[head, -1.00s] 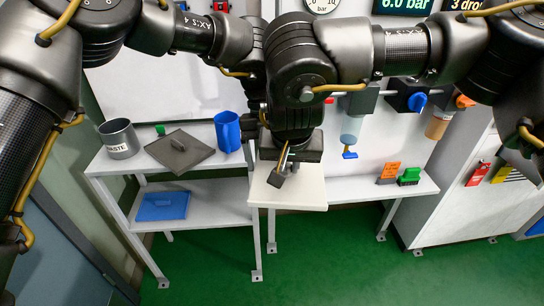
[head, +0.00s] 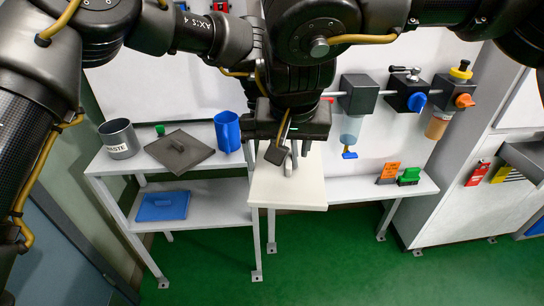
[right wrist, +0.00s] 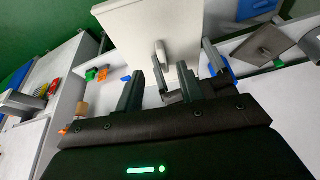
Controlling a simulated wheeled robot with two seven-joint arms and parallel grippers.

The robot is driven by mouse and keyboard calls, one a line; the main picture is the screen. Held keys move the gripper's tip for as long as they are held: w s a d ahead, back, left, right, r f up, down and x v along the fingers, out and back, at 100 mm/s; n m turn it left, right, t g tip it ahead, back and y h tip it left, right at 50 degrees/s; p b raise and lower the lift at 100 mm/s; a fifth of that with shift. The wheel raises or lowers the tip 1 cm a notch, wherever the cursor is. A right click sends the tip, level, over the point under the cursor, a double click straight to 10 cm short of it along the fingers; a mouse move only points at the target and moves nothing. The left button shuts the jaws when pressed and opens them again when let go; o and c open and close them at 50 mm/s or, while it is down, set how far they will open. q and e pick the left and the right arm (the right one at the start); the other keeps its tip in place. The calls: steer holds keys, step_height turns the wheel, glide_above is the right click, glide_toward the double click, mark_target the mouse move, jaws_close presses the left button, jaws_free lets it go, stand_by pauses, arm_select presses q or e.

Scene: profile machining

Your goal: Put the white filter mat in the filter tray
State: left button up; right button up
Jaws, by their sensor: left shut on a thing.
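My right gripper (head: 290,158) is over the slab's rear part. In the right wrist view its fingers (right wrist: 160,85) are apart with the handle beyond them. A grey tray (head: 524,158) juts from the right-hand cabinet; I cannot tell whether it is the filter tray.
The left shelf holds a grey waste bin (head: 119,140), a grey square plate (head: 190,152) and a blue cup (head: 227,131). A blue plate (head: 163,206) lies on the lower shelf. A green block (head: 409,176) stands on the right shelf. The green floor (head: 350,265) is clear.

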steer(key=shift+v, duration=2.15)
